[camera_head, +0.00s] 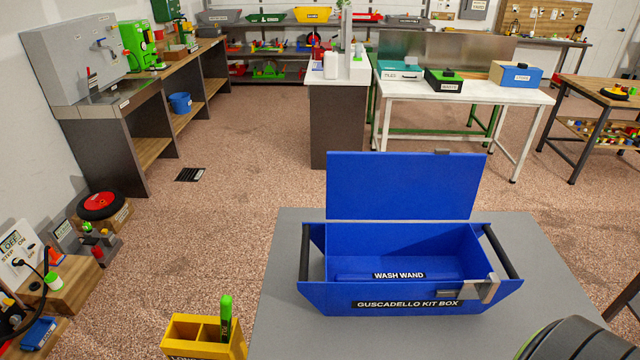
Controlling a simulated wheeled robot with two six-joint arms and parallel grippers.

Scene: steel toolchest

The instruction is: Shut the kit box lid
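The blue kit box (408,296), labelled GUSCADELLO KIT BOX, sits on the grey table top. Its blue lid (403,186) stands open and upright along the back edge, with a small grey catch on its top edge. A blue piece labelled WASH WAND (398,275) lies inside the box. Dark bar handles run along the left side (306,255) and right side (499,252). A metal latch (482,290) is on the front right. Neither of my grippers shows in this view.
The grey table (290,300) has bare space left of the box. A yellow divided holder (205,338) with a green pen-like item (226,318) stands at lower left. A dark rounded object (575,342) is cut off at lower right. Open floor lies beyond the table.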

